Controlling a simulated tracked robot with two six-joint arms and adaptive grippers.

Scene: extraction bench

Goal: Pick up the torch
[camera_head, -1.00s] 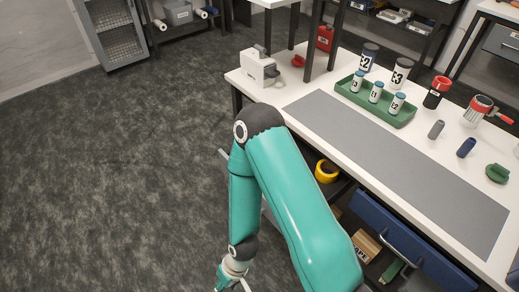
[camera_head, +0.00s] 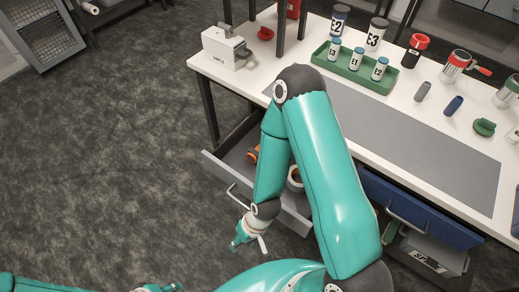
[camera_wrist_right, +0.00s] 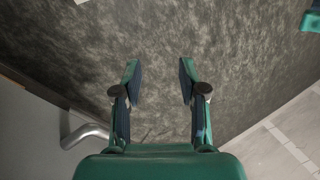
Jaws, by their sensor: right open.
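I cannot pick out the torch with certainty. In the head view, an orange and dark object (camera_head: 253,154) lies in the open grey drawer (camera_head: 290,217), partly hidden by my right arm; it is too small to identify. My right gripper (camera_head: 243,238) is low in front of that drawer, outside it. In the right wrist view my right gripper (camera_wrist_right: 159,82) is open with nothing between its fingers, facing the floor. The drawer's metal handle (camera_wrist_right: 85,132) is left of it. Part of my left gripper (camera_head: 163,288) shows at the bottom edge; its fingers are unclear.
The white bench (camera_head: 285,75) carries a green tray (camera_head: 350,73) of small bottles, a grey mat (camera_head: 430,140), a white device (camera_head: 225,46) and several jars. A blue drawer (camera_head: 415,212) is to the right. The carpet at left is clear.

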